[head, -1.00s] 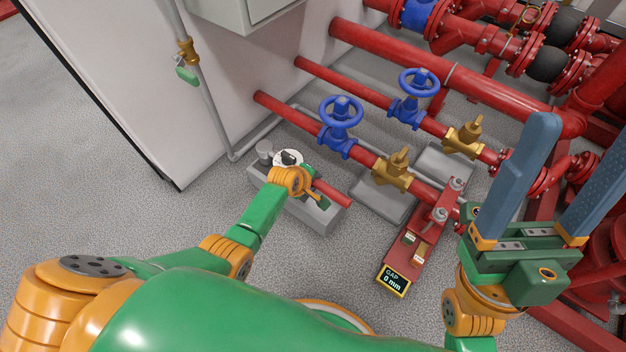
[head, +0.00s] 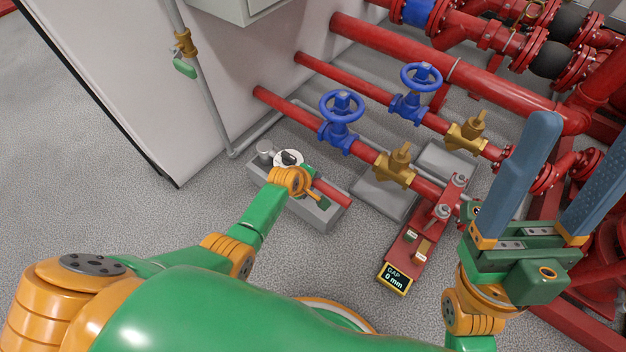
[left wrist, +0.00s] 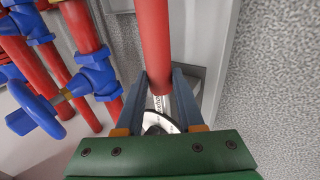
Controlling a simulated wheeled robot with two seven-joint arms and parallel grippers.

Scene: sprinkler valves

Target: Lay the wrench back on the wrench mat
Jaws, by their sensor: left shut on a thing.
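My left gripper (head: 298,183) is low over a grey block (head: 318,214), and its fingers are mostly hidden by my wrist in the head view. In the left wrist view the blue fingers (left wrist: 162,85) are shut on a thin part at the end of a red bar (left wrist: 154,40), which I take for the wrench. The red bar also shows in the head view (head: 331,192), lying along the block's top. I cannot tell whether it touches the block. No clearly marked wrench mat can be made out. My right gripper (head: 580,135) is open and empty at the right.
A white round disc (head: 289,158) sits at the block's far end. Two blue handwheels (head: 341,106) (head: 421,76) and brass valves (head: 398,166) (head: 467,131) sit on red pipes behind. A red gauge stand (head: 411,243) reads "GAP 0 mm". Open floor lies left.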

